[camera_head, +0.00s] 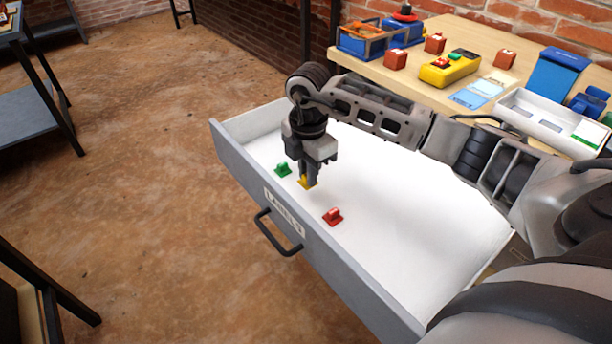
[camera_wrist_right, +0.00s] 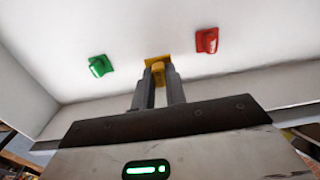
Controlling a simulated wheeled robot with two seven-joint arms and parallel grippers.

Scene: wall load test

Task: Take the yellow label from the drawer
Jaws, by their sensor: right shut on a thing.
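The yellow label (camera_head: 308,183) is in the open drawer (camera_head: 400,205), between a green label (camera_head: 283,169) and a red label (camera_head: 333,217). My right gripper (camera_head: 309,176) reaches down into the drawer and is shut on the yellow label. In the right wrist view the yellow label (camera_wrist_right: 158,68) shows between the two fingertips, with the green label (camera_wrist_right: 100,66) to the left and the red label (camera_wrist_right: 207,40) to the right. The fingers partly hide the yellow label. I cannot tell whether it touches the drawer floor. My left gripper is not in view.
The drawer's front has a dark handle (camera_head: 278,233) and a name plate (camera_head: 284,212). A wooden table (camera_head: 470,38) behind holds a yellow device (camera_head: 449,68), several red blocks, blue items and a white tray (camera_head: 548,122). Much of the drawer floor is bare.

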